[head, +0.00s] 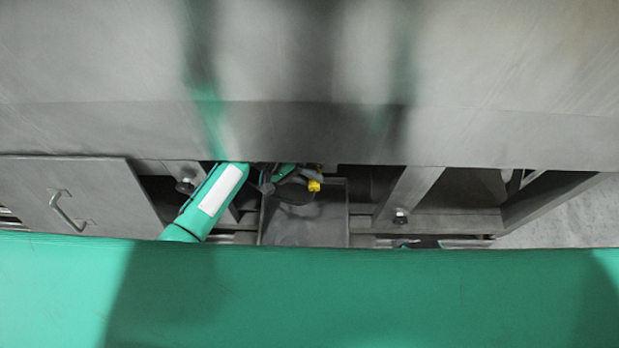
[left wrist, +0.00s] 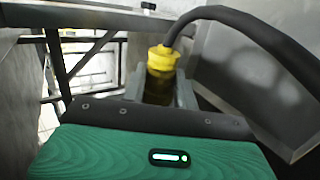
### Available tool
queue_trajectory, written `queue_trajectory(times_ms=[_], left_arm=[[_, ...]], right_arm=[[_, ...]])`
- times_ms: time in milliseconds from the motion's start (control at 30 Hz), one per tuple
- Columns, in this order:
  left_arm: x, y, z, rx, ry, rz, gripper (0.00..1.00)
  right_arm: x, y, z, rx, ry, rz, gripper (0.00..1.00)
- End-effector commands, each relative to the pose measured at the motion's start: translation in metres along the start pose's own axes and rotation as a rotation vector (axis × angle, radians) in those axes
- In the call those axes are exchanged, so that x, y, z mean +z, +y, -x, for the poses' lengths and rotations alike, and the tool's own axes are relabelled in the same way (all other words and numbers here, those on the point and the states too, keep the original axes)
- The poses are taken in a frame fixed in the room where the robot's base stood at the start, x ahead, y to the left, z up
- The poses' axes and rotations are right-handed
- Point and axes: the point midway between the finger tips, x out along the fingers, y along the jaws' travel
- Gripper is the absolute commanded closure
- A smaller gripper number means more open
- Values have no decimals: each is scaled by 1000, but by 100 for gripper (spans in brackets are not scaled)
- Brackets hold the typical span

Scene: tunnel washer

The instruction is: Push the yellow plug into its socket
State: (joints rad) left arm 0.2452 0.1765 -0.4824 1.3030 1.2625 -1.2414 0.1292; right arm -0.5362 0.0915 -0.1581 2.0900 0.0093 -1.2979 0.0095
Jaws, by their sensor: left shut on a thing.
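The yellow plug (head: 314,185) shows small in the head view, in the opening under the grey machine front. It shows larger in the left wrist view (left wrist: 162,60), with a thick black cable (left wrist: 235,22) curving off to the right. My left gripper (left wrist: 160,88) is shut on the plug, one grey finger on each side of its dark, shaded body. In the head view this gripper is mostly dark and partly hidden at the end of my green left arm. I cannot make out the socket in either view. My right gripper is not in view.
A grey metal panel (head: 480,90) overhangs the opening. A grey box-like part (head: 305,228) lies just below the plug. Slanted metal struts (head: 410,193) stand to the right, and a panel with a handle (head: 85,195) is at left. Metal walls close in around the gripper.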

Motion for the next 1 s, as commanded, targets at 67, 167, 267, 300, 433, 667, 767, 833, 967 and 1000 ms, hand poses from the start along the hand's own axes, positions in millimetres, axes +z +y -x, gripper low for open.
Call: queue_trajectory(times_ms=[67,167,267,300,433,667,767,833,967,1000], left_arm=[[-2,0,0,1,0,0,100],[-2,0,0,1,0,0,100],[-2,0,0,1,0,0,100],[-2,0,0,1,0,-1,100],[-2,0,0,1,0,-1,63],[-2,0,0,0,0,-1,46],[-1,0,0,0,0,0,46],[-1,0,0,0,0,0,46],[-1,0,0,0,0,0,46],[-1,0,0,0,0,0,46]], right_arm=[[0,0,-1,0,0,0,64],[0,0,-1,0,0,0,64],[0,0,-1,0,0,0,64],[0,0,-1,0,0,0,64],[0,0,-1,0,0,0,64],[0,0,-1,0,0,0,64],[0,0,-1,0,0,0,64],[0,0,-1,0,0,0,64],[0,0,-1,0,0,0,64],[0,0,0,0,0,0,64]])
